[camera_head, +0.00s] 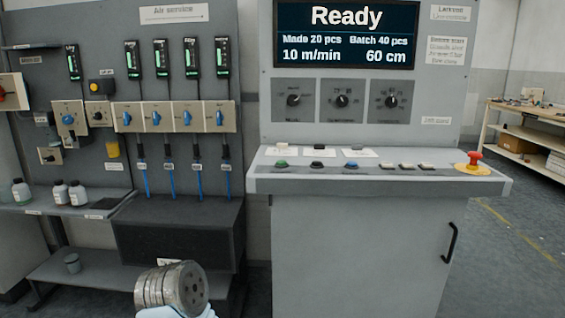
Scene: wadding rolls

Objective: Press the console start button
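The grey console (383,187) stands at centre right, with a sloped button shelf. A green round button (281,164) sits at the shelf's left end. A black button (317,164) and a blue button (352,164) follow to its right, with small labels behind them that are too small to read. A red mushroom button on a yellow base (473,164) is at the right end. The display (346,34) reads "Ready", "Made 20 pcs", "Batch 40 pcs", "10 m/min" and "60 cm". Neither gripper shows, and nothing touches the buttons.
Several small switches (407,166) sit between the blue and red buttons. Three dials (342,101) are above the shelf. An air service panel (172,72) and a side shelf with bottles (60,192) stand left. A workbench (525,125) is far right. A metal cylinder shows at bottom left.

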